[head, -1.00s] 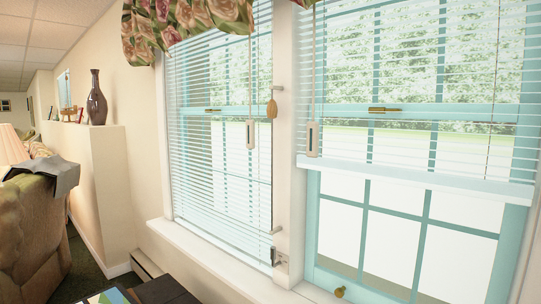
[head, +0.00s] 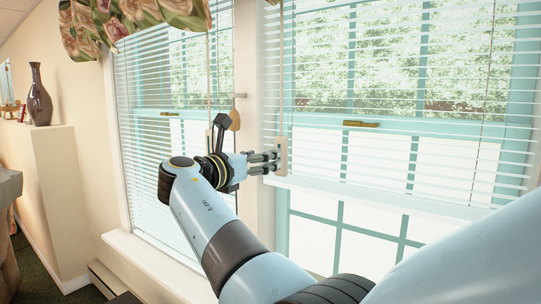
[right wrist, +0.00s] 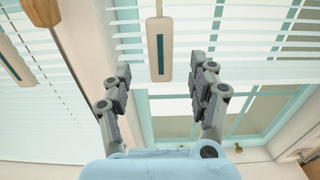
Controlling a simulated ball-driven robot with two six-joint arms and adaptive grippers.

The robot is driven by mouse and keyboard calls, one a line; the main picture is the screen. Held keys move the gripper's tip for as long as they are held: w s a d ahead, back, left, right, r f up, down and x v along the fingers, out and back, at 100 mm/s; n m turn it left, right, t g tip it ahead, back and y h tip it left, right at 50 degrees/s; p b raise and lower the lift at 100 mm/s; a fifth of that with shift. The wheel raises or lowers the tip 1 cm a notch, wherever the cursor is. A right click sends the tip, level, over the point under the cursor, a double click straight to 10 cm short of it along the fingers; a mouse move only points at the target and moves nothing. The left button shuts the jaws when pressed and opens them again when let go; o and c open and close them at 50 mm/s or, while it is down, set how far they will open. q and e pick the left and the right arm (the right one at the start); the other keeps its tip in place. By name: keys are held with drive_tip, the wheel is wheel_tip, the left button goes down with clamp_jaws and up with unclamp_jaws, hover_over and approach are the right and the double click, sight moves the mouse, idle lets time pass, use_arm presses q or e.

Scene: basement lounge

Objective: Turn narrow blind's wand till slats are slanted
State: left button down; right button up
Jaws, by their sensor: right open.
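Two blinds hang side by side. The left blind (head: 150,150) looks narrower in the head view and hangs lower; the right blind (head: 400,75) ends above a bottom rail. The right blind's wand has a pale handle with a dark slot (head: 283,157). It also shows in the right wrist view (right wrist: 159,50), centred between the fingers and apparently untouched. My right gripper (head: 277,162) is open and empty, its fingertips close beside that handle; its spread fingers show in the wrist view (right wrist: 167,72). Another slotted handle (right wrist: 14,58) hangs left; my arm mostly hides it in the head view. Slats show gaps.
A wooden cord knob (head: 235,120) hangs between the two handles. A white post (head: 258,210) separates the windows. A brass latch (head: 361,124) sits on the right window. A dark vase (head: 39,97) stands on a ledge at the left.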

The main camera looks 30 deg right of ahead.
drive_tip(key=b, duration=0.3)
hover_over(281, 176)
drive_tip(key=shift+w+d+f+b, duration=0.15)
drive_tip(key=shift+w+d+b, duration=0.15)
drive_tip(key=shift+w, duration=0.2)
